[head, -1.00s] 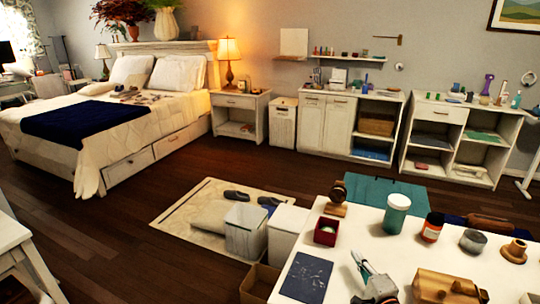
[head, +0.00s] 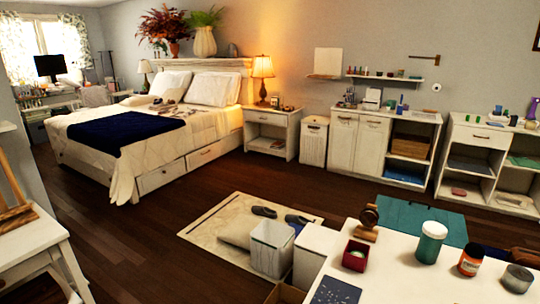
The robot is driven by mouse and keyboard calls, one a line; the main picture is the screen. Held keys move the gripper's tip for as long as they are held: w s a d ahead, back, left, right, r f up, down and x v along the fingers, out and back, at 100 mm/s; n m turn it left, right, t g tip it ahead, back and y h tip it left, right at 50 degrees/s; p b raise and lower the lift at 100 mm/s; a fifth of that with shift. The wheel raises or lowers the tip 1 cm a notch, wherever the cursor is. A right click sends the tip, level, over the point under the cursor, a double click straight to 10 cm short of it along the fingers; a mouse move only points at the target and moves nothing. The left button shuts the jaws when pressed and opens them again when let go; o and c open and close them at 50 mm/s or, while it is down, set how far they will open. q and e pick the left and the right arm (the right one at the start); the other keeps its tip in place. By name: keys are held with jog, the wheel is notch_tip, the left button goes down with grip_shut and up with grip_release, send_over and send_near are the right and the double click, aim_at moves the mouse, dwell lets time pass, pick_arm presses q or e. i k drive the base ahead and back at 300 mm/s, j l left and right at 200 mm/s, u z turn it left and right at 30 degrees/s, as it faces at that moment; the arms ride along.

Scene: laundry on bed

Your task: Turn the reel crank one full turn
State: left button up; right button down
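I cannot pick out the reel crank with certainty. A brown wooden piece with a round upper part on a small base (head: 367,222) stands at the back left corner of the white table (head: 405,275); its details are too small to tell. A thin brown bar with a short end piece (head: 425,57) is on the far wall, and I cannot tell what it is. Neither of my grippers shows in the head view.
On the white table are a red box (head: 356,255), a teal jar (head: 430,242), an orange bottle (head: 470,259) and a grey tin (head: 517,278). White bins (head: 272,248) stand beside it. A bed (head: 150,135) is at the back left. Dark floor (head: 150,245) is open at left.

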aim_at(369, 217)
jog(key=i+j+z, duration=0.15)
jog(key=z, duration=0.2)
jog(key=i+j+z, duration=0.45)
jog(key=z, duration=0.25)
